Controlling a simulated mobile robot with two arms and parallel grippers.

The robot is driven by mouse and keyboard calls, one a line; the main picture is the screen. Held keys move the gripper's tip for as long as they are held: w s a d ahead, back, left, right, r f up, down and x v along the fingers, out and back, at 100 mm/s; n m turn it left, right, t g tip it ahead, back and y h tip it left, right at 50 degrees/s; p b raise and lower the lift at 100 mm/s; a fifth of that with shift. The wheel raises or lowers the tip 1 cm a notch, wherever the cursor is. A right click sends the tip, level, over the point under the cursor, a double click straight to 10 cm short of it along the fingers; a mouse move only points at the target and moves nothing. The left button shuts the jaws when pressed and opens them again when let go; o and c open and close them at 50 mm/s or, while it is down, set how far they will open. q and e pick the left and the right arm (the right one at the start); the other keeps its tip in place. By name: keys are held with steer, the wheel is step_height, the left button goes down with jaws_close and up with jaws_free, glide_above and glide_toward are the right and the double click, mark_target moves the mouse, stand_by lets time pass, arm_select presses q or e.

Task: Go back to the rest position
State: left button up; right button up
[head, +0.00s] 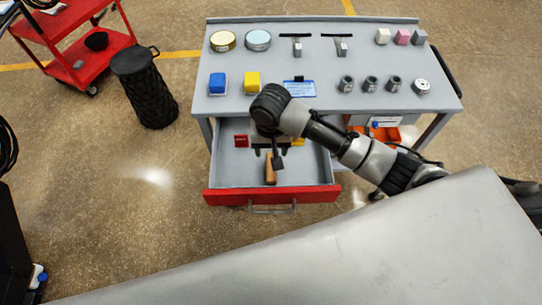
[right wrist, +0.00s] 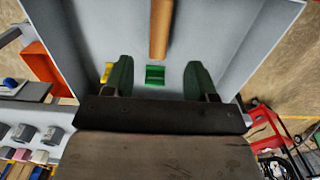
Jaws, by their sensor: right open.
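My right gripper (head: 268,150) reaches from the right over the open drawer (head: 225,195) of the grey workbench (head: 310,62), pointing down into it. In the right wrist view my right gripper (right wrist: 158,80) has its two fingers wide apart with nothing held. A small green block (right wrist: 155,75) shows between the fingers, apart from both. A wooden handle (right wrist: 160,30) lies in the drawer beyond them; it also shows in the head view (head: 270,174). My left gripper is not in view.
In the drawer are a red block (head: 241,141) and a yellow block (head: 298,142). A black bin (head: 145,88) and a red cart (head: 75,35) stand left.

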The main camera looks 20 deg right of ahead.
steer(key=shift+r, duration=0.75)
steer(key=shift+s, duration=0.1)
steer(key=s+f+n+t+y, duration=0.15)
steer(key=s+n, duration=0.25)
steer(key=s, duration=0.9)
steer(key=s+d+r+n+t+h, duration=0.1)
steer(key=s+d+r+t, duration=0.1)
steer(key=s+d, duration=0.6)
step_height(320, 180, down, 25)
steer(key=g, duration=0.1)
steer(key=s+d+f+g, duration=0.1)
steer(key=s+d+f, duration=0.1)
steer(key=s+f, duration=1.4)
steer(key=shift+s+d+f+n, duration=0.15)
steer(key=shift+s+f+n, duration=0.15)
steer(key=shift+s+f, duration=0.15)
